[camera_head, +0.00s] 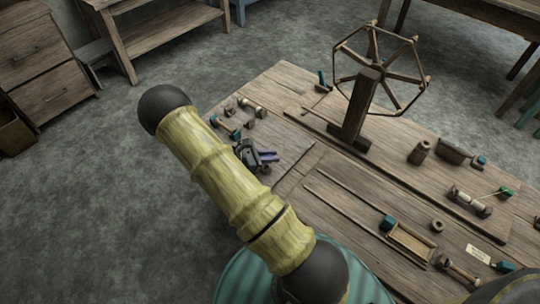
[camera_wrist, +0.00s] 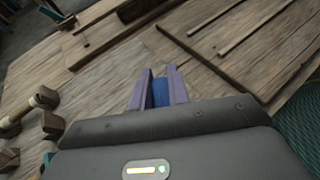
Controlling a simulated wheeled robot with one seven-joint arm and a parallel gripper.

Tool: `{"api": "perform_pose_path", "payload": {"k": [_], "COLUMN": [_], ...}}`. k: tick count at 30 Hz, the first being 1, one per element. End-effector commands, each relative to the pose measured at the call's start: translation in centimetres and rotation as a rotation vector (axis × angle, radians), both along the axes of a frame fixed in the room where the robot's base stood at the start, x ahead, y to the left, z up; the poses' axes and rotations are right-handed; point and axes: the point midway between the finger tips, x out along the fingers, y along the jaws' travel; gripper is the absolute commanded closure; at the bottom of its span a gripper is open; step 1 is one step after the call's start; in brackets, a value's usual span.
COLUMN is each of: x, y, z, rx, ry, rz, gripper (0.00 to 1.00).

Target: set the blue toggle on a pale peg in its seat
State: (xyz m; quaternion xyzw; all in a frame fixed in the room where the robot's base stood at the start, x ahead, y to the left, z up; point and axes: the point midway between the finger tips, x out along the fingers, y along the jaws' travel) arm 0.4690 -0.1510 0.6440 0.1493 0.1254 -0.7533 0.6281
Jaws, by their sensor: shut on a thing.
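My gripper (camera_head: 268,157) has purple fingers and is low over the near left part of the wooden table. In the wrist view its fingers (camera_wrist: 159,88) are shut on a blue piece, the blue toggle (camera_wrist: 160,93), which sits between them. Only a short blue part of it shows; any pale peg on it is hidden by the fingers and the gripper body. In the head view I cannot make the toggle out between the fingers. I cannot tell which seat is its own, or whether it touches the table.
Small wooden holders with a pale spool (camera_head: 252,105) and a blue-ended piece (camera_head: 227,127) stand left of my gripper. A six-sided reel on a post (camera_head: 360,110) rises behind. A teal block and tray (camera_head: 410,241) lie at right. Bare planks (camera_head: 318,165) lie between.

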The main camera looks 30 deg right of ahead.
Motion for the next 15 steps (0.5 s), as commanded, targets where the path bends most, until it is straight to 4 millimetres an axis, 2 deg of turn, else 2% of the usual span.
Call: {"api": "perform_pose_path", "payload": {"k": [1,6,15], "x": [0.0,0.0,0.0], "y": [0.0,0.0,0.0], "z": [-0.8,-2.4,-3.9], "rx": [0.0,0.0,0.0], "ry": [0.0,0.0,0.0], "rz": [0.0,0.0,0.0], "gripper": [1.0,1.0,1.0]}}
